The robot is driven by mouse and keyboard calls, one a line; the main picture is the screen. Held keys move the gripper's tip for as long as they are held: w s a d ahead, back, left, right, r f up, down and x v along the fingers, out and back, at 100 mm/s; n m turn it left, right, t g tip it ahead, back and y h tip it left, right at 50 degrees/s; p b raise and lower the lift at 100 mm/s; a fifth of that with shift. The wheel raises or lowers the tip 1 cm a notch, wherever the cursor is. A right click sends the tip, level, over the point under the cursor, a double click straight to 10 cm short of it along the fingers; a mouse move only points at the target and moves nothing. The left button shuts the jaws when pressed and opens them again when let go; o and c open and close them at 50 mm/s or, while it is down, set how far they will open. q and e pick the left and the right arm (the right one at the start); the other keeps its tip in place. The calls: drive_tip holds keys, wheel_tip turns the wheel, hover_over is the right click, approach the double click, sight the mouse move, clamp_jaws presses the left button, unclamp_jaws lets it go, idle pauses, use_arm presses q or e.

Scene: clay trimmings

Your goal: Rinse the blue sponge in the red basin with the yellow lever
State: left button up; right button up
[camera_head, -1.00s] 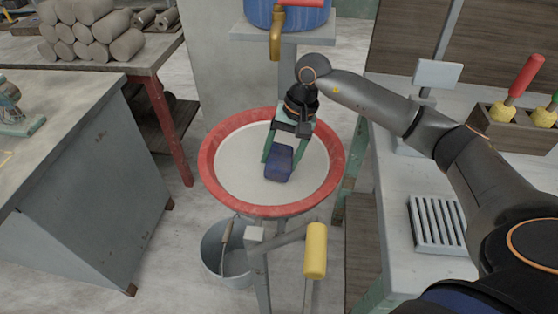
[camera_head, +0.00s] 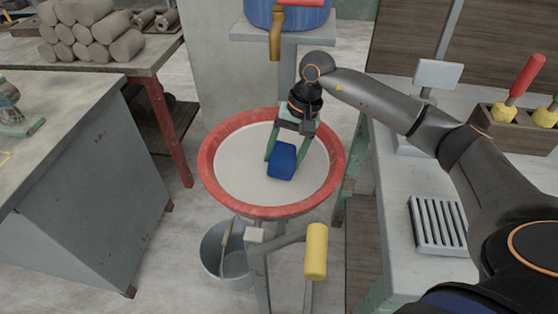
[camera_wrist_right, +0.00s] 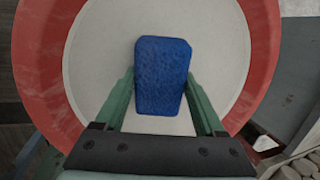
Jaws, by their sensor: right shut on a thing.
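The blue sponge (camera_head: 282,163) is clean bright blue and is held over the pale inside of the red basin (camera_head: 210,185). My right gripper (camera_head: 286,158) is shut on it, with a green finger on each side. In the right wrist view the sponge (camera_wrist_right: 162,75) sits between the fingers; I cannot tell whether it touches the basin's bottom. The yellow lever (camera_head: 316,251) sticks up in front of the basin, at its lower right. A brass spout (camera_head: 276,45) hangs behind the basin. No water shows. My left gripper is out of view.
A blue tank (camera_head: 300,17) stands on a shelf at the back. A grey bucket (camera_head: 234,262) is on the floor below the basin. The right bench holds a slotted tray (camera_head: 437,222) and a wooden tool box (camera_head: 520,132). Clay logs (camera_head: 88,35) are stacked at the back left.

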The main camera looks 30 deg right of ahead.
sight(284, 153)
drive_tip(key=shift+r+p, duration=2.35)
drive_tip(key=shift+r, duration=2.1)
